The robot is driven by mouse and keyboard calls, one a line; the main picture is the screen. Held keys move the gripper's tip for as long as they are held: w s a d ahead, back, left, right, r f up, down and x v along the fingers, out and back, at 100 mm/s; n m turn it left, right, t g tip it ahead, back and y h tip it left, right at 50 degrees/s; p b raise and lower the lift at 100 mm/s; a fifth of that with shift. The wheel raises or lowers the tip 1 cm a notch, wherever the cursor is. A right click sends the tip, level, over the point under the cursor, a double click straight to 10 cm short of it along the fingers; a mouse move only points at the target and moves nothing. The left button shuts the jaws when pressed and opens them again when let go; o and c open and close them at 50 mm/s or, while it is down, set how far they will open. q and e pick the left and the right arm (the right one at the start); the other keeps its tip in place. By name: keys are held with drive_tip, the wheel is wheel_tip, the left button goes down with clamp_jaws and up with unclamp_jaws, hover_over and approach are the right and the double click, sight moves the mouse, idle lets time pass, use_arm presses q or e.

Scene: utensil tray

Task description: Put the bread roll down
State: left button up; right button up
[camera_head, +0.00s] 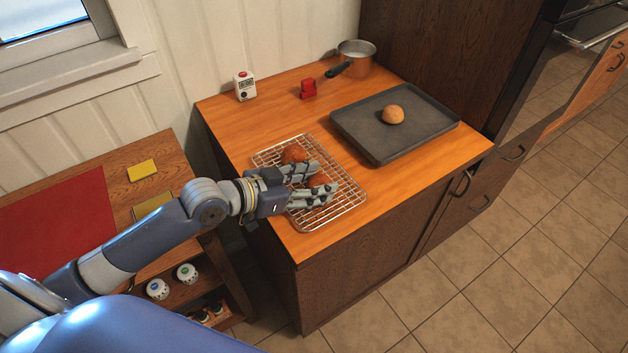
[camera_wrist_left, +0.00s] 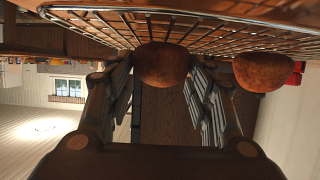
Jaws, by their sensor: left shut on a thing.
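My left gripper (camera_head: 315,182) is over the wire cooling rack (camera_head: 349,202), shut on a brown bread roll (camera_head: 318,180). In the head view the fingers hide much of this roll. In the left wrist view, which is upside down, the held roll (camera_wrist_left: 162,64) sits between the two fingers, right at the rack wires (camera_wrist_left: 110,28). I cannot tell whether it rests on them. A second brown roll (camera_head: 293,153) lies on the rack behind the fingers, and it also shows in the left wrist view (camera_wrist_left: 262,71). My right gripper is not in view.
A dark baking tray (camera_head: 375,150) with a paler roll (camera_head: 393,114) lies right of the rack. A copper pot (camera_head: 357,57), a red object (camera_head: 308,89) and a white timer (camera_head: 244,86) stand at the back. The rack's front right part is free.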

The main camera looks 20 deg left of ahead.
use_arm(q)
drive_tip(key=o, duration=0.8)
drive_tip(key=shift+f, duration=0.1)
drive_tip(key=v, duration=0.7)
drive_tip(key=shift+s+a+b, duration=0.25)
drive_tip(key=shift+b, duration=0.1)
drive_tip(key=shift+s+a+r, duration=0.35)
drive_tip(key=shift+s+r, duration=0.15)
drive_tip(key=shift+s, duration=0.05)
drive_tip(key=shift+v, duration=0.85)
drive_tip(key=shift+s+a+r+p, duration=0.3)
drive_tip(key=shift+p, duration=0.1)
drive_tip(key=shift+s+a, duration=0.1)
